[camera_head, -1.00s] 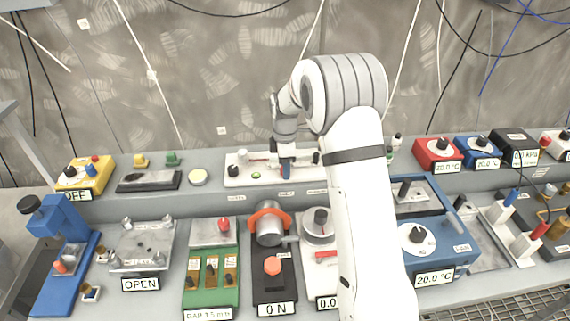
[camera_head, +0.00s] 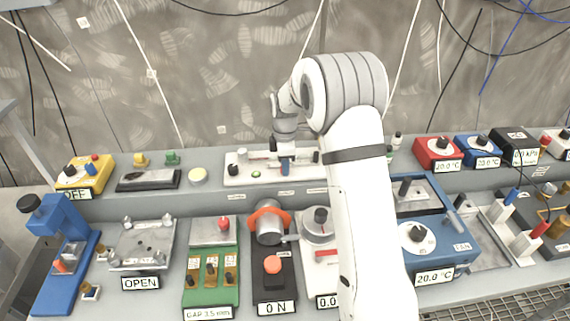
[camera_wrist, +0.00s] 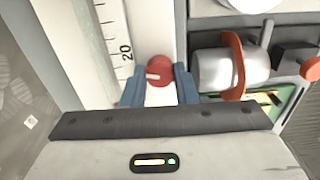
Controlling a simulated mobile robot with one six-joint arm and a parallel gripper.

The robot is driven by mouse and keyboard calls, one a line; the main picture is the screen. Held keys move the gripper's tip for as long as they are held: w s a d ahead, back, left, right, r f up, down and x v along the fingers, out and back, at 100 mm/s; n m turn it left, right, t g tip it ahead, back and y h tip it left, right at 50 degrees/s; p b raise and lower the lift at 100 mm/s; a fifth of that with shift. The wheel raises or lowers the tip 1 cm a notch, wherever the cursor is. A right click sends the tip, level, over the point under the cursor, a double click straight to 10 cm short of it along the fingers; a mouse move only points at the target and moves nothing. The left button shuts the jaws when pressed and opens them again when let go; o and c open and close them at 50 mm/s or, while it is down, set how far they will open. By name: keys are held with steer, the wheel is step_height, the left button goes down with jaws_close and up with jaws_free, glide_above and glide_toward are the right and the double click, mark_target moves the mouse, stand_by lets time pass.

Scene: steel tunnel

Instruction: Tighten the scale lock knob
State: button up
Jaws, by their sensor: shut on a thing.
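The scale lock knob (camera_wrist: 160,72) is round and red with a short white mark on its face. In the wrist view it sits between the blue fingertips of my gripper (camera_wrist: 159,84), which is shut on it. Beside it runs a white scale strip (camera_wrist: 113,35) with black graduations and the number 20. In the head view my gripper (camera_head: 285,168) points down at the white scale device (camera_head: 243,181) on the back shelf. The knob is hidden there behind the fingers.
In front of the shelf stand a black fixture with an orange ring (camera_head: 270,222), a green gauge block (camera_head: 211,280) and a grey plate marked OPEN (camera_head: 141,243). A blue 20.0 °C unit (camera_head: 434,244) stands to the right. My arm covers part of the bench.

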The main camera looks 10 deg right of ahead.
steer(key=m+b, duration=0.1)
steer(key=m, duration=0.4)
steer(key=shift+b, duration=0.4)
steer(key=m+b, duration=0.1)
steer(key=m, duration=0.3)
steer(key=shift+m, duration=0.4)
steer(key=m+b, duration=0.1)
steer(key=m, duration=0.4)
steer(key=shift+r+m, duration=0.1)
steer(key=shift+m, duration=2.2)
steer(key=o, duration=1)
